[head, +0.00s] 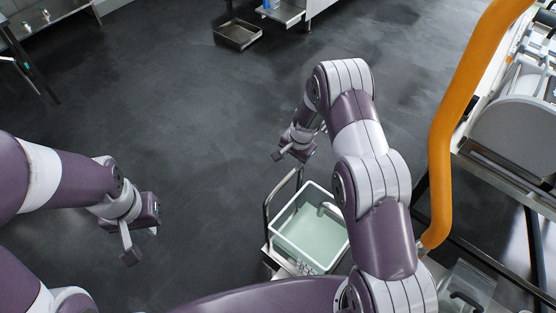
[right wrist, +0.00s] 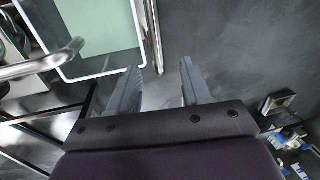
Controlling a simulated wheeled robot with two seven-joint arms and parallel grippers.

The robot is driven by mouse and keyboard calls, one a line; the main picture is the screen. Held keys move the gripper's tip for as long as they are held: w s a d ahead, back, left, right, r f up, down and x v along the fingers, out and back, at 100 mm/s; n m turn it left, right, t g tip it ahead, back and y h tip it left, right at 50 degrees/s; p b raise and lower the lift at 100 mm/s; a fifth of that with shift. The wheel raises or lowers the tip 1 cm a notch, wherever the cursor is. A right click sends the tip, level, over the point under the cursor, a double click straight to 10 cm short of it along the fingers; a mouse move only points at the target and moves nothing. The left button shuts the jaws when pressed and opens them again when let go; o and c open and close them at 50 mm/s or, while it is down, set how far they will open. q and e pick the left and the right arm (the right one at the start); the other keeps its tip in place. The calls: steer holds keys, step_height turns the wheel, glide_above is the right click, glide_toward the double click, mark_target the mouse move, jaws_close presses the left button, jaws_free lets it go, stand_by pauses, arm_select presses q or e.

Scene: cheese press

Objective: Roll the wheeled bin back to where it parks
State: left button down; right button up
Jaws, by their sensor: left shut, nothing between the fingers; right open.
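The wheeled bin is a white tub (head: 335,258) holding pale green liquid, on a low metal cart with a tubular handle (head: 268,205) at its left and far side. In the right wrist view the tub (right wrist: 72,70) is at upper left, and a handle bar (right wrist: 152,35) runs down toward the gap between my fingers. My right gripper (head: 291,153) is open just beyond the handle; its fingers (right wrist: 159,88) look empty. Whether they touch the bar I cannot tell. My left gripper (head: 131,254) is shut and empty over bare floor, left of the bin. The wheels are hidden.
An orange curved post (head: 440,140) and a metal bench with equipment (head: 515,125) stand at the right. A shallow metal tray (head: 238,34) lies on the floor at the far side by a cabinet. Dark floor (head: 190,110) is clear at left and centre.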

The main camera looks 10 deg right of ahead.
mark_target(285, 179)
steer(key=shift+m, duration=0.3)
steer(key=f, duration=0.3)
steer(key=f+b, duration=0.1)
steer(key=f, duration=0.3)
steer(key=a+f, duration=0.1)
steer(key=f, duration=0.2)
steer(key=shift+w+a+f, duration=0.1)
steer(key=shift+w+f, duration=0.05)
steer(key=shift+a+f+b, duration=0.1)
steer(key=shift+f+b, duration=0.2)
steer(key=shift+f, duration=0.25)
arm_select(q)
steer(key=shift+s+f, duration=0.55)
steer(key=shift+s, duration=0.3)
arm_select(e)
steer(key=shift+w+f, duration=0.1)
jaws_close()
